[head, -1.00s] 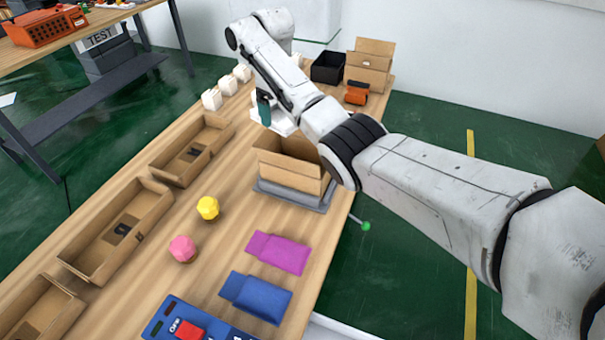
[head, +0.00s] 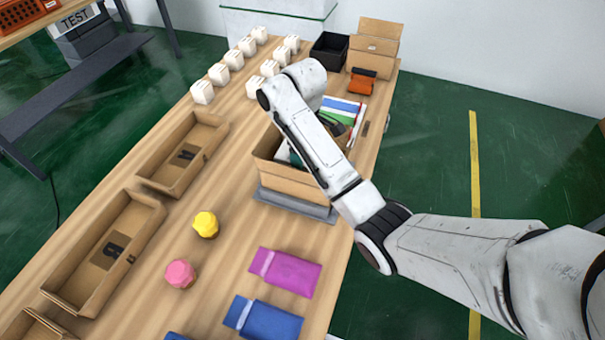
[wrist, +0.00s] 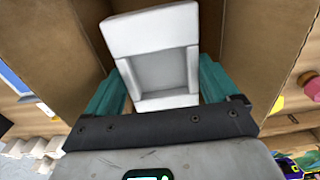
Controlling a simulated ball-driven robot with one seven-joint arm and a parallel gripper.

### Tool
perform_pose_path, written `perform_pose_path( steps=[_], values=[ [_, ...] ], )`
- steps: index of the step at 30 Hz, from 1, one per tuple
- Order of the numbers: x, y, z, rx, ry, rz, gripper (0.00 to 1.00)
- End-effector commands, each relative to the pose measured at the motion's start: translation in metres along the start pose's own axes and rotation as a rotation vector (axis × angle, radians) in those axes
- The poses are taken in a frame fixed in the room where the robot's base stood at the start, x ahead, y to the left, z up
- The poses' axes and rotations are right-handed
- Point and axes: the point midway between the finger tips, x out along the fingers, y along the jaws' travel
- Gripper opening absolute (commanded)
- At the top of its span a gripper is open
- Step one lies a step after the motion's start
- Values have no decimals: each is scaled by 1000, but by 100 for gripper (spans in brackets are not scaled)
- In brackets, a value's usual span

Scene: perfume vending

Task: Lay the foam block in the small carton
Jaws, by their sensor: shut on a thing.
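The white foam block (wrist: 150,35), with a recess in its face, sits between the teal fingers of my gripper (wrist: 163,86) in the wrist view. My gripper is shut on it. The small carton (head: 288,186) stands open on a grey base on the table, and its brown walls (wrist: 55,50) rise on both sides of the foam block in the wrist view. In the head view my wrist reaches down over the carton and hides most of the gripper and block. I cannot tell whether the block touches the carton floor.
Several white foam blocks (head: 202,92) stand at the back of the table. Long open cardboard trays (head: 185,155) line the left. A yellow piece (head: 205,224), a pink piece (head: 180,273), a magenta pouch (head: 287,272) and a blue pouch (head: 264,318) lie in front.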

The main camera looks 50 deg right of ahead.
Motion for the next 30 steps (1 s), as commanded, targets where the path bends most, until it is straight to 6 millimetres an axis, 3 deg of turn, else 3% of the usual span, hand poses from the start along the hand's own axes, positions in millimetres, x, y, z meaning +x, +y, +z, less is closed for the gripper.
perform_pose_path(
  steps=[6, 22, 30],
  values=[
    [33, -4, 4, -7, -1, -1, 60],
    [93, -4, 4, -7, -3, -2, 60],
    [102, -3, 3, -7, 0, 0, 60]
  ],
)
